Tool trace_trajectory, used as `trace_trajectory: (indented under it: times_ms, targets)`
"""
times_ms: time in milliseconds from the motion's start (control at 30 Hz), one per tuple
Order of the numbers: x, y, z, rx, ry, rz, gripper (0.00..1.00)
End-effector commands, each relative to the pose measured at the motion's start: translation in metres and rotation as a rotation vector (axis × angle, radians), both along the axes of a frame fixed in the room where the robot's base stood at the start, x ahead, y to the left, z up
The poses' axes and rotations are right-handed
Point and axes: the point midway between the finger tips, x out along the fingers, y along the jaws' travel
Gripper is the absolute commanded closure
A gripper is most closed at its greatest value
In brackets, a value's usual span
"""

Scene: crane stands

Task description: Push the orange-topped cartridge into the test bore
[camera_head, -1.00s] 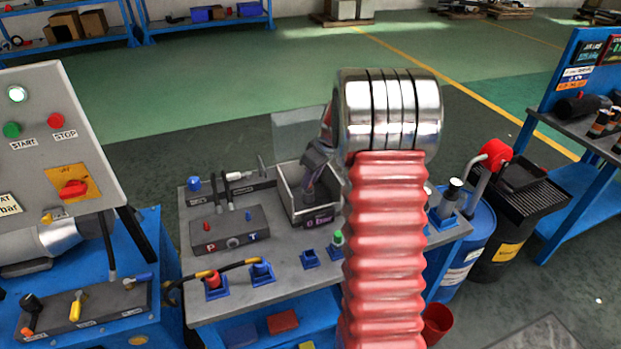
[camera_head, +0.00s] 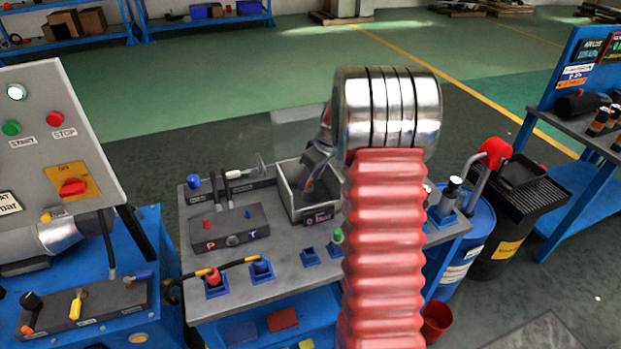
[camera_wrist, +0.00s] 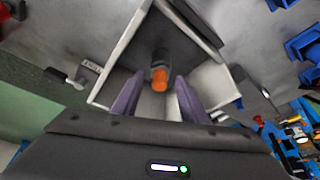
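The orange-topped cartridge (camera_wrist: 159,80) shows in the wrist view, its orange end toward the camera and a dark part beside it. It is inside an open, light-walled box (camera_wrist: 130,53). The same box (camera_head: 318,214) stands on the grey bench in the head view. My gripper (camera_wrist: 159,88) has two purple fingers, spread apart with the orange top between them and gaps on both sides. In the head view my gripper (camera_head: 316,160) is over the box, partly hidden by my arm. The bore itself is not clearly visible, and I cannot tell how deep the cartridge sits.
A grey block marked P and T (camera_head: 230,233) and a hose with red and blue fittings (camera_head: 238,266) are left of and in front of the box. A green-topped fitting (camera_head: 337,238) stands close in front. A control panel (camera_head: 57,130) is at left.

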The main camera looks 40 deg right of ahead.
Motion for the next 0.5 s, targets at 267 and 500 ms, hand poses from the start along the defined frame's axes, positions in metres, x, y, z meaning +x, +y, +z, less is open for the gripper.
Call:
trace_trajectory:
  times_ms: [267,500]
  targets:
    - [-0.004,-0.002,0.013,-0.001,-0.001,0.0,0.6]
    - [-0.009,-0.003,0.026,0.0,-0.001,-0.001,0.6]
